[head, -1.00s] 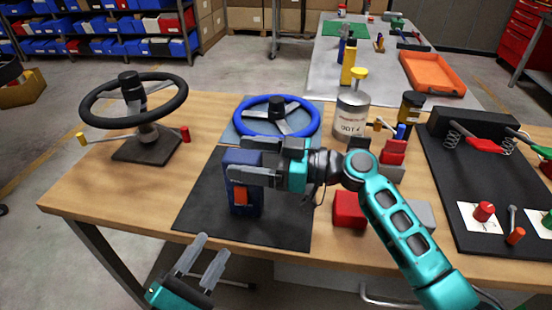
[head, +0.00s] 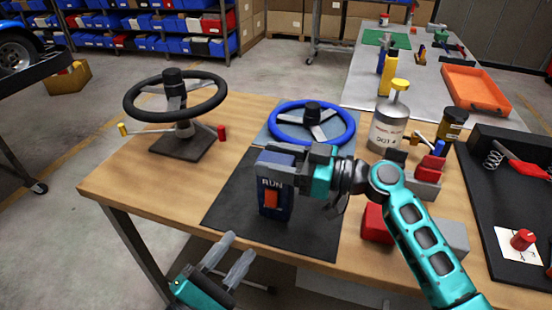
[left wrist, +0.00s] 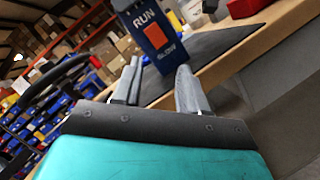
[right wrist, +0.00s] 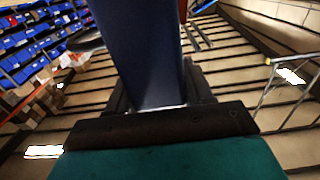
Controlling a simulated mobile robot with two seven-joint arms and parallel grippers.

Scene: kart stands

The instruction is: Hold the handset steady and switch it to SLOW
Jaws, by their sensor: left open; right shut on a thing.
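The handset (head: 284,208) is a dark blue upright block with an orange rocker switch (head: 271,199) on its front and RUN above the switch. My right gripper (head: 268,163) is shut on its upper part. In the left wrist view the handset (left wrist: 141,33) shows RUN above the switch and SLOW below. It fills the jaws in the right wrist view (right wrist: 143,50). My left gripper (head: 237,245) is open and empty, low and in front of the table edge, apart from the handset and pointing towards it. I cannot tell whether the handset's base touches the mat.
A black mat (head: 235,205) lies under the handset. A blue steering wheel (head: 345,127) is behind it and a black wheel on a stand (head: 188,148) at left. A red block (head: 374,222), a DOT 4 can (head: 388,135) and a black board (head: 480,200) are at right.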

